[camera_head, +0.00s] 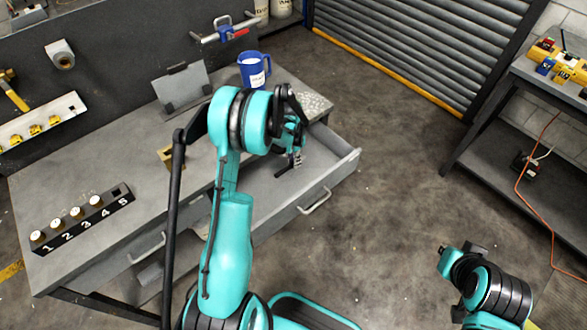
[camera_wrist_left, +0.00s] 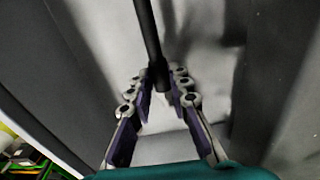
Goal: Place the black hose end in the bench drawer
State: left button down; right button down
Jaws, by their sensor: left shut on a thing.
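My left gripper (camera_head: 296,158) reaches down over the open bench drawer (camera_head: 285,217) in the head view. In the left wrist view its fingers (camera_wrist_left: 166,88) are closed around the black hose end (camera_wrist_left: 149,30), a dark rod running from the top of the picture to between the fingertips. Pale grey drawer surfaces lie behind it. In the head view the hose end is mostly hidden by my gripper and wrist, and I cannot tell whether it touches the drawer floor.
The grey bench (camera_head: 130,168) holds a blue mug (camera_head: 254,70), a dark stand (camera_head: 182,88) and a numbered block (camera_head: 82,219) with several white-capped pieces. A shelf unit (camera_head: 500,125) with an orange cord stands at the right. The floor between is clear.

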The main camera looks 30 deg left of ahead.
pick_arm(q)
jog(key=shift+f+b, duration=0.65)
jog(key=shift+f, duration=1.35)
jog(key=shift+r, duration=0.1)
jog(key=c, duration=1.4)
grip_release()
